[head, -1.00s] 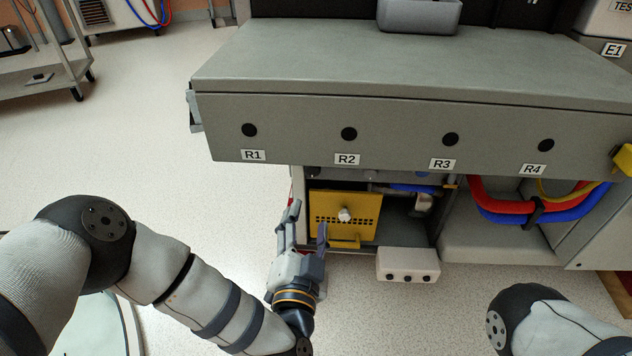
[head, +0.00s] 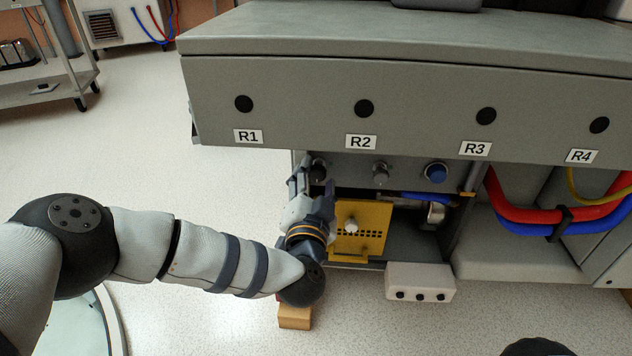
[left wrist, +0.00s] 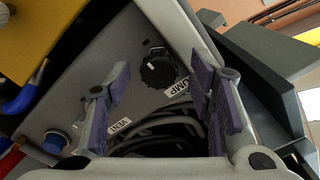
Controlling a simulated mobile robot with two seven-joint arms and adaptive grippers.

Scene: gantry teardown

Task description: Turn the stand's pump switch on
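The pump switch is a round black knob (left wrist: 158,71) beside a PUMP label (left wrist: 176,88) on a grey panel. In the head view, the dark knob (head: 318,169) shows at the panel's left end, partly behind my left gripper (head: 312,181). In the left wrist view, my left gripper (left wrist: 160,66) is open, its two fingers apart. The knob appears between the fingertips, beyond them; I cannot tell whether they touch it. No object is between the fingers. My right gripper is not in view.
On the same panel are a silver knob (head: 380,172) and a blue knob (head: 436,172). A yellow perforated plate (head: 361,229) and a white box (head: 420,281) are below. The drawer-like front (head: 300,110) overhangs the panel. Red hoses (head: 525,217) hang at the right.

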